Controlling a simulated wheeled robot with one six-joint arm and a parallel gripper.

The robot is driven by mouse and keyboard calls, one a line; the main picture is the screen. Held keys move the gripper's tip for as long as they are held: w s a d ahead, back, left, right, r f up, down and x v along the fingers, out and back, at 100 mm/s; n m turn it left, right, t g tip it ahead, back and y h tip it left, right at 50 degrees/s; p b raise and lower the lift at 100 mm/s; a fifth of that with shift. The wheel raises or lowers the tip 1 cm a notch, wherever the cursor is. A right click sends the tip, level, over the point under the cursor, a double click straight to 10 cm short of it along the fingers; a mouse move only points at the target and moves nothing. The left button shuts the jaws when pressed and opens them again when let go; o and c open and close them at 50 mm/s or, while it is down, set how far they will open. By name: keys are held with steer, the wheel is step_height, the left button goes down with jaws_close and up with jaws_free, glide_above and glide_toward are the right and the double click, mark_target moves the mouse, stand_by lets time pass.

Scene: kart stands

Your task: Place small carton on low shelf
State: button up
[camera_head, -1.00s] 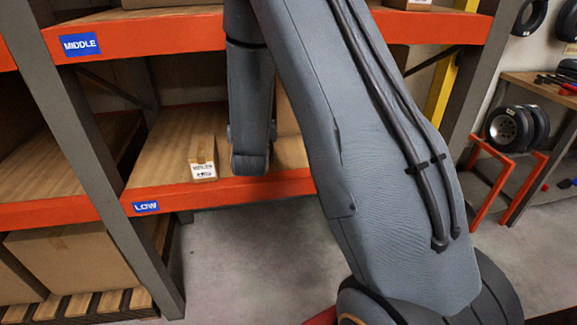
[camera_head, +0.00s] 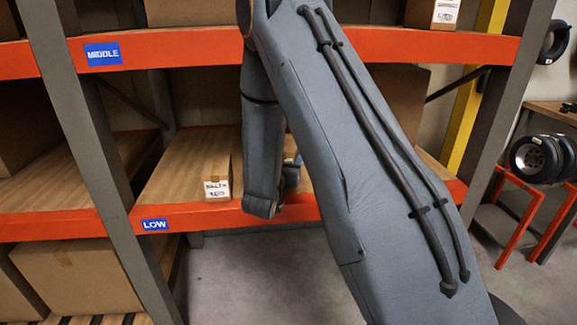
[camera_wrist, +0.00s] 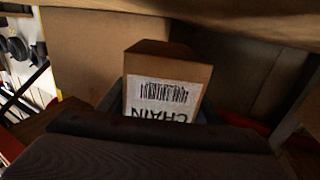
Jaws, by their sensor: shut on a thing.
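A small brown carton (camera_wrist: 165,65) with a white barcode label reading CHAIN upside down is in my gripper (camera_wrist: 163,98) in the wrist view. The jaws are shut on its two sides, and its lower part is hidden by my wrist. In the head view my arm hides the held carton and the jaws. The low shelf (camera_head: 180,195) has a wooden deck and an orange front beam with a blue LOW sign. My wrist shows in front of this shelf, right of the sign. I cannot tell whether the held carton touches the deck.
Another small labelled carton (camera_head: 217,172) stands on the low shelf, just left of my arm. A large carton (camera_head: 400,100) stands deeper behind my arm; a large carton (camera_wrist: 90,55) also fills the wrist view's background. The middle shelf's orange beam (camera_head: 200,50) runs above. A grey upright (camera_head: 85,140) stands left.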

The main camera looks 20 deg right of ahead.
steer(key=shift+f, duration=1.9)
steer(key=shift+f, duration=0.2)
steer(key=o, duration=1.4)
steer(key=shift+r, duration=0.15)
steer(key=shift+s+a, duration=0.2)
steer(key=b+v, duration=0.1)
steer(key=v, duration=1)
steer(key=shift+s+a+r, duration=0.1)
steer(key=shift+s, duration=0.1)
